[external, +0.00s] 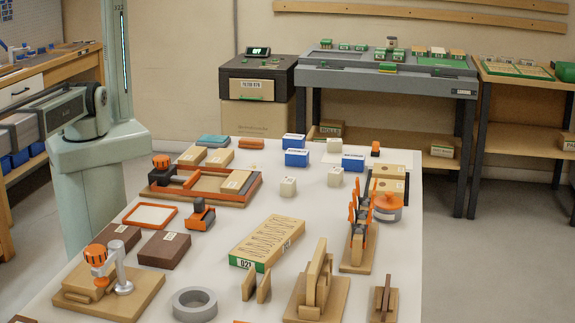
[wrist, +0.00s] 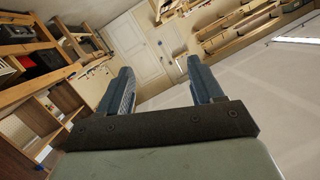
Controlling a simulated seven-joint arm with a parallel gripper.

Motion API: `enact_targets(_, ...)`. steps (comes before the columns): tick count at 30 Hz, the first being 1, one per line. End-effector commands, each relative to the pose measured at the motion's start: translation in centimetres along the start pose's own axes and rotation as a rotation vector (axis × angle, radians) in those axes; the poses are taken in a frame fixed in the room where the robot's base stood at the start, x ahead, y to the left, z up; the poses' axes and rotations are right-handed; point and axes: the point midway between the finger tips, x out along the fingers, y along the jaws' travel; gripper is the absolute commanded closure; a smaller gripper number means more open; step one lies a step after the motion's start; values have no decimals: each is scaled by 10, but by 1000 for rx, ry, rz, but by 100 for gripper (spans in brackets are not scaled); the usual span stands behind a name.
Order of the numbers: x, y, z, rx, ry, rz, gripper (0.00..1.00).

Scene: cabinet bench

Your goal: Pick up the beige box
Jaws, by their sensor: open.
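A long beige box (external: 267,240) with a green end marked 021 and slots on its top lies on the white table in the external view. The gripper itself is not visible in the external view.
Brown boxes (external: 163,249), an orange-framed tray (external: 150,215), a grey ring (external: 194,304) and wooden upright stands (external: 314,285) surround the long box. Blue boxes (external: 297,158) stand toward the back. Bare white table (external: 235,213) shows left of the long box.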

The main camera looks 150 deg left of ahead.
Motion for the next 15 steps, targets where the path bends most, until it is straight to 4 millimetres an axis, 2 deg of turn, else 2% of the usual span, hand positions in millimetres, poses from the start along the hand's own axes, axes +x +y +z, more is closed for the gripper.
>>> enact_targets(1,2,-5,-16,-6,18,-5,34)
enact_targets(3,1,-12,-33,-20,35,-13,34)
enact_targets(5,0,-23,-45,-38,44,-22,34)
enact_targets(7,-1,-43,-54,-72,43,-38,34)
enact_targets(11,-7,-89,-45,-157,3,-75,34)
enact_targets(15,-15,-138,-21,-255,-58,-118,34)
